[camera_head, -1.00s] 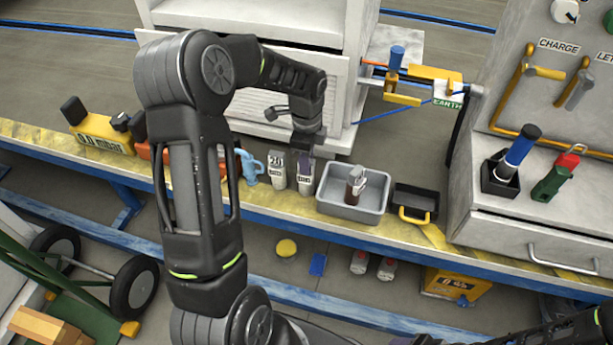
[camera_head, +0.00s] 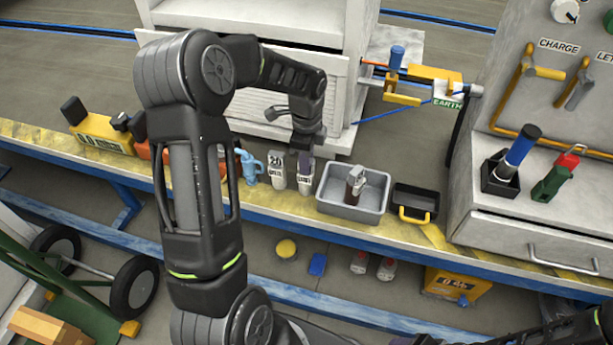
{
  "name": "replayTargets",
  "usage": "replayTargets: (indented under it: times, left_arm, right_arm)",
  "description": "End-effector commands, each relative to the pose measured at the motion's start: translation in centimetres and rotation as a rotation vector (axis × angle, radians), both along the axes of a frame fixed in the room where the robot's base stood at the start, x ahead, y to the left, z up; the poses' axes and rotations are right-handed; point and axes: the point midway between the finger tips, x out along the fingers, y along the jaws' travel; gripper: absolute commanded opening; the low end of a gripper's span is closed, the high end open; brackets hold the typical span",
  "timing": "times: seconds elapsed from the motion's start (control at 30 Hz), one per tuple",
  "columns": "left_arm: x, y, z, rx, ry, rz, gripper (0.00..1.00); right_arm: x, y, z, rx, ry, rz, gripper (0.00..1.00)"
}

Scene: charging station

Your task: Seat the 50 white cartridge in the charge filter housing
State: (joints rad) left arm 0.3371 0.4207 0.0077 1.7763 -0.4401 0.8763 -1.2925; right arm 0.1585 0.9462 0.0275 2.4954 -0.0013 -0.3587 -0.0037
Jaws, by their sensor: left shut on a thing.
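My left gripper (camera_head: 304,154) points down at the back of the bench, just left of the grey tray. It is shut on the top of a white cartridge (camera_head: 305,182) with a dark grip, which stands at bench level; its number is not readable. A second white cartridge (camera_head: 277,170), whose label looks like 20, stands close to its left. A CHARGE label (camera_head: 558,46) is on the grey panel at the right, above a yellow pipe (camera_head: 520,85). I cannot make out which thing is the charge filter housing. My right gripper is not in view.
A grey tray (camera_head: 330,203) holding a brown and silver item (camera_head: 355,184) stands right of the cartridges. A black bin (camera_head: 427,200) is beyond it. A light blue item (camera_head: 250,167) stands to the left. The grey cabinet (camera_head: 470,215) with a blue-handled tool (camera_head: 517,152) stands right.

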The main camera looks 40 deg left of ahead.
Motion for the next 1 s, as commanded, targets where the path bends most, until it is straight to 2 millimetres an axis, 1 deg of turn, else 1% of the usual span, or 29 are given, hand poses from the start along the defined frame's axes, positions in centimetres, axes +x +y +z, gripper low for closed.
replayTargets:
  times: [0.3,0.37,0.47,0.57,0.8,0.9,1.0]
  left_arm:
    - [0.0,0.0,0.1,0.0,0.0,0.0,0.0]
    - [0.0,0.0,0.3,0.0,-0.001,0.0,0.0]
    - [0.0,0.0,1.1,0.0,-0.001,0.0,0.0]
    - [0.1,0.0,2.6,0.001,-0.004,0.001,0.0]
    - [0.1,0.0,7.4,0.002,-0.005,0.0,0.0]
    - [0.1,0.0,8.9,0.001,-0.003,-0.001,0.0]
    - [0.1,0.0,9.8,0.0,-0.001,0.0,0.0]
  right_arm:
    - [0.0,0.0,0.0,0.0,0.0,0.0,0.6]
    - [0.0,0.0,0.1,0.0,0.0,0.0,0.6]
    - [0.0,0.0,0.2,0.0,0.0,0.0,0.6]
    - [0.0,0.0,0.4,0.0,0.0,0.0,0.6]
    - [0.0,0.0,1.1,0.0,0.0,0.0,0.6]
    - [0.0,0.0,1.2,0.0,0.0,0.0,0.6]
    - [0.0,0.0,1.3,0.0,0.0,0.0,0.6]
